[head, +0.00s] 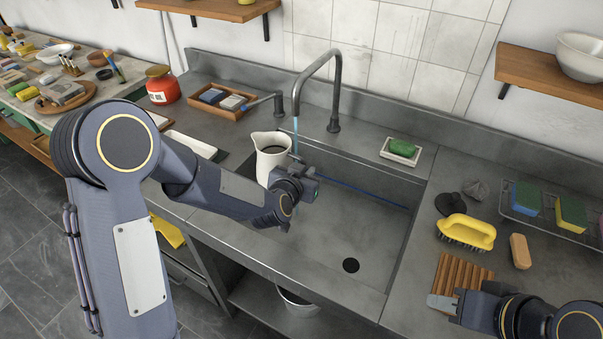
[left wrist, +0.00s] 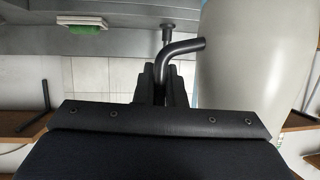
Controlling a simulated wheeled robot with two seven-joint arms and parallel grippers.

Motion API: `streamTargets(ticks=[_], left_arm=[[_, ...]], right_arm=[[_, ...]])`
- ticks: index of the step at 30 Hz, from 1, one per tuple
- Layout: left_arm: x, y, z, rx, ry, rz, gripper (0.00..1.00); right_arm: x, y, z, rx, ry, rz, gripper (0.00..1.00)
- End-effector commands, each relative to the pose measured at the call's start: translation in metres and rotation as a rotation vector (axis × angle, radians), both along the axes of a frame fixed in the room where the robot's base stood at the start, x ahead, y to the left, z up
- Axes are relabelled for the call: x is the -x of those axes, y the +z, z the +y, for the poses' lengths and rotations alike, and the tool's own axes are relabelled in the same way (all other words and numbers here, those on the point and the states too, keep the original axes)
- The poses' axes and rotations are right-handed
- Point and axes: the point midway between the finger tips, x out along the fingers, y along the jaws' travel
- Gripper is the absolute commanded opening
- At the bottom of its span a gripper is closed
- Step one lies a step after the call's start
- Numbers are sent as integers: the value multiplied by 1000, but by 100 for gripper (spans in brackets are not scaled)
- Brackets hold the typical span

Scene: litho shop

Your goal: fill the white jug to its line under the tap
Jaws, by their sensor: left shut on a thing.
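The white jug (head: 268,162) stands upright in the left part of the sink, with a dark interior at its mouth. In the left wrist view its pale body (left wrist: 255,55) fills the right side. My left gripper (head: 304,182) is at the jug's right side, shut on its dark handle (left wrist: 185,47). The grey tap (head: 337,95) arches over the sink, and a thin blue stream (head: 296,132) falls from its spout close to the jug's right rim. I cannot tell whether it enters the mouth. The fill line is not visible. My right gripper (head: 447,302) is over the right counter, its opening unclear.
The sink (head: 335,240) is otherwise open, with a drain (head: 351,265) and a thin blue line along its far side. A soap dish (head: 401,152) sits behind it. A yellow brush (head: 466,232) and a wooden rack (head: 462,270) lie on the right. A tap lever (head: 262,102) stands left of the spout.

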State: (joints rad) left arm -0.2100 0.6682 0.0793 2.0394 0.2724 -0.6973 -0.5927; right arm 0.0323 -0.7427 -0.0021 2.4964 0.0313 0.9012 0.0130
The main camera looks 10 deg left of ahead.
Motion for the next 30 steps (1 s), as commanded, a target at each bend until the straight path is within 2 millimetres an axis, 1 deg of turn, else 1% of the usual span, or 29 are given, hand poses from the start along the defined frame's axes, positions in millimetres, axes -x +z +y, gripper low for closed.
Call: streamTargets(ticks=[17,20,30], left_arm=[[-3,1,-2,0,0,-2,0],[-10,1,-7,0,-3,-3,0],[-45,1,-29,0,0,-3,0]], right_arm=[[0,0,0,0,0,0,35],[0,1,0,0,0,0,35],[0,5,0,0,0,0,35]])
